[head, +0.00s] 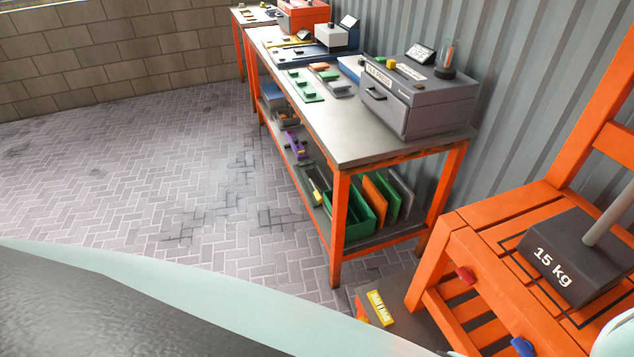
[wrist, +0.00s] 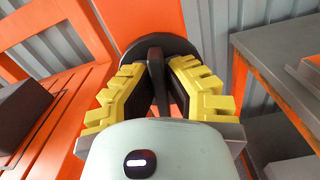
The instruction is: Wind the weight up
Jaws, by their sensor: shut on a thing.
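The weight, a dark grey block (head: 570,258) marked "15 kg" with a light grey rod rising from it, is on the slatted orange seat of an orange frame (head: 468,222) in the head view. A dark block at the left edge of the wrist view (wrist: 22,112) looks like the same weight. In the wrist view, my gripper (wrist: 157,68) has yellow stepped fingers with dark pads. They are shut on an upright black handle (wrist: 155,52) in front of a round black disc (wrist: 186,46) on an orange post. The handle's lower part is hidden. The head view does not show my gripper.
A metal-topped workbench (head: 345,140) with orange legs stands left of the frame, carrying a grey machine (head: 415,98). Red (head: 465,275) and blue (head: 522,346) knobs stick out of the frame. Paved floor at left is clear.

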